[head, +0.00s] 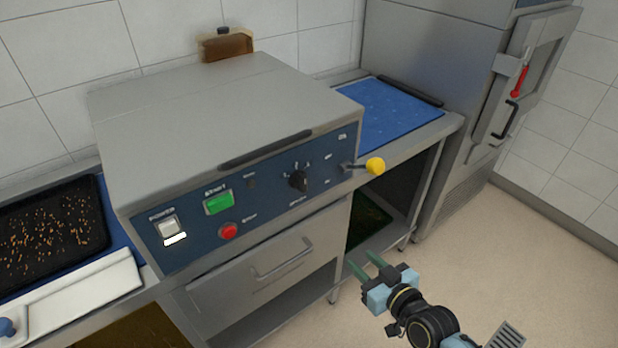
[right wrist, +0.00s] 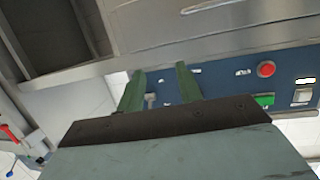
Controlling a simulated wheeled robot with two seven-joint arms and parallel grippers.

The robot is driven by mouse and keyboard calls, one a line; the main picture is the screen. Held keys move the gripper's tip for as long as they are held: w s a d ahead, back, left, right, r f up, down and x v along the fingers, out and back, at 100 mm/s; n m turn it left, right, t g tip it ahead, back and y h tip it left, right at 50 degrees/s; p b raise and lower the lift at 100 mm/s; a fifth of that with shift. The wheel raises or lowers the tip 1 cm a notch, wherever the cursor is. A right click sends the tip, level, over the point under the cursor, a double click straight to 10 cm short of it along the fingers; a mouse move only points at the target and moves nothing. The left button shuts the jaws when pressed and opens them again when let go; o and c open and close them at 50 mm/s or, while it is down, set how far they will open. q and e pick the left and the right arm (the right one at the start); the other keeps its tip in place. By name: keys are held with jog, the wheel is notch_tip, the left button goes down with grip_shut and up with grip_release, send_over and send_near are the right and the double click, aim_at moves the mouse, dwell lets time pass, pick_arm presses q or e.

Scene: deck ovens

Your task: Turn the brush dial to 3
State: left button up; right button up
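The brush dial is a black knob (head: 298,181) on the blue front panel (head: 270,196) of the steel machine, right of the green start button (head: 218,202). Its pointer looks turned upward, but the scale marks are too small to read. My right gripper (head: 362,262) is low and to the right of the dial, in front of the machine and clear of it. In the right wrist view its two green fingers (right wrist: 160,72) are apart with nothing held, pointing toward the panel. The dial cannot be made out in that view. My left gripper is not in view.
A lever with a yellow ball (head: 375,166) sticks out right of the dial. A red stop button (head: 228,231) and a white power switch (head: 168,229) are on the panel's left. A drawer handle (head: 283,260) is below. Open floor lies at the right.

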aim_at(305, 182)
jog(key=a+r+n+t+y, duration=0.15)
jog(key=a+r+y, duration=0.3)
jog(key=r, duration=0.95)
jog(key=shift+h, duration=0.45)
jog(key=x, duration=1.3)
jog(key=shift+a+f, duration=0.1)
jog(key=shift+a, duration=0.05)
grip_shut()
